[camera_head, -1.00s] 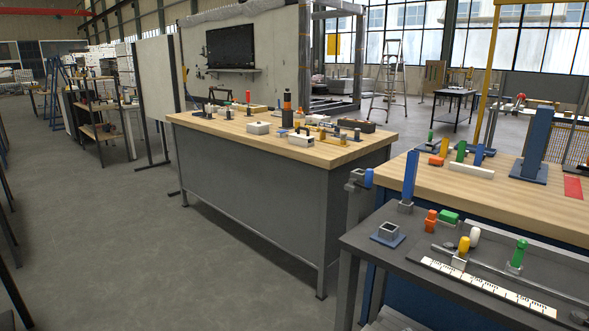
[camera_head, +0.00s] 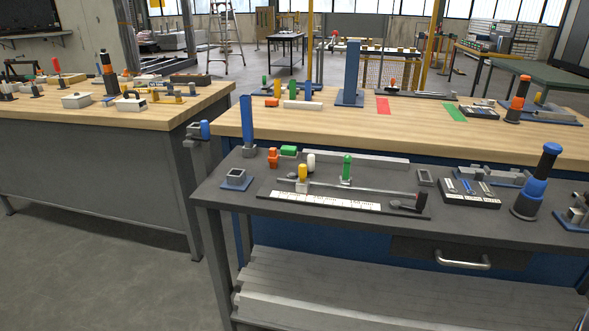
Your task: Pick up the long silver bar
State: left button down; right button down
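Several long silver-grey pieces are in view, and I cannot tell which one is the bar named. A pale grey bar (camera_head: 370,160) lies flat along the back of the dark grey bench top. A thin silver rod (camera_head: 375,191) runs along a dark fixture with a white ruler strip (camera_head: 325,199), nearer the front. Long light grey lengths (camera_head: 390,292) lie side by side on the low shelf under the bench. Neither of my grippers is in view.
The dark bench (camera_head: 215,195) also holds a square socket block (camera_head: 235,178), a blue post (camera_head: 247,125), a small tool tray (camera_head: 470,190) and a blue-black tool (camera_head: 535,180). A wooden bench (camera_head: 420,120) stands behind, another (camera_head: 170,112) at left. Floor is clear at lower left.

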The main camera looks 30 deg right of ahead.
aim_at(320, 156)
jog(key=z, duration=1.35)
